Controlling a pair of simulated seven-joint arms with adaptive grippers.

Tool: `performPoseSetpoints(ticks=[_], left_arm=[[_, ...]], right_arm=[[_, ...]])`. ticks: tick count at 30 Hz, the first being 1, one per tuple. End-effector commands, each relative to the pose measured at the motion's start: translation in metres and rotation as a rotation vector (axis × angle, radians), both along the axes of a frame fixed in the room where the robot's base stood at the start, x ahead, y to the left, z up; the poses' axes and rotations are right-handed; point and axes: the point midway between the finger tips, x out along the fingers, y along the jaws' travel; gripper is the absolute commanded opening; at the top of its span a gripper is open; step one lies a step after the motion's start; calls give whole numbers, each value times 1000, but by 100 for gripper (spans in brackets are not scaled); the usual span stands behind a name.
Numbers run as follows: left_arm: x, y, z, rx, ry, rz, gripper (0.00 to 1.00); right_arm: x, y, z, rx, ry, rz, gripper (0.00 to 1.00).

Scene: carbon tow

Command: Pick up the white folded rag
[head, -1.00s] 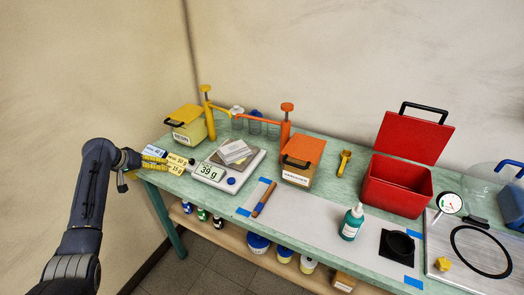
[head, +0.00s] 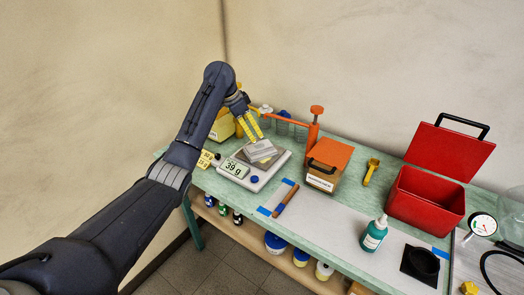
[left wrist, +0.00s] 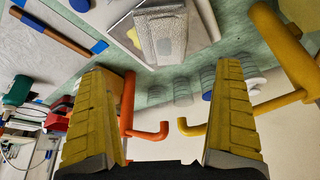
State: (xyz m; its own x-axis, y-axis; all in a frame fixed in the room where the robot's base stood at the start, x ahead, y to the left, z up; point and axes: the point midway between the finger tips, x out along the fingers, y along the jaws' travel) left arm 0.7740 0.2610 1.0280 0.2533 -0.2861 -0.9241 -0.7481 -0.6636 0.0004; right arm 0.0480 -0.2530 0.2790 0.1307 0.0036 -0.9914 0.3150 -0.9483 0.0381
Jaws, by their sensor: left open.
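The white folded rag (head: 260,149) lies on the plate of the bench scale (head: 275,172), whose display reads 39 g. It also shows at the top of the left wrist view (left wrist: 163,32), as a pale folded stack on the scale plate. My left gripper (head: 254,133) is open, its yellow fingers just above and behind the rag in the head view. In the left wrist view the two fingers (left wrist: 162,70) are wide apart with nothing held between them. My right gripper is not in view.
The orange pump (head: 312,125) and hardener box (head: 327,163) stand right of the scale. A yellow pump (left wrist: 290,55) is close beside the fingers. A brown-handled tool (head: 286,199) lies in front. A red box (head: 425,203) and green bottle (head: 374,233) stand further right.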

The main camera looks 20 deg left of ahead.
Motion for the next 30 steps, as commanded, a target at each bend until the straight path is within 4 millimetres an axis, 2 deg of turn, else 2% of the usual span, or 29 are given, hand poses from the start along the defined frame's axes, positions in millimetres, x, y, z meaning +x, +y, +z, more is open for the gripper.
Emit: performPoseSetpoints(ticks=[3, 9, 20, 30], left_arm=[[5, -8, -22, -3, 4, 1, 100], [13, -15, -49, -2, 2, 2, 100], [19, -21, -68, -1, 1, 2, 100], [28, -29, -104, 0, 2, 1, 100]], right_arm=[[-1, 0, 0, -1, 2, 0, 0], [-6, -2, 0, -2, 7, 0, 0], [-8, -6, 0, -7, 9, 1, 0], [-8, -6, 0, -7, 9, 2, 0]])
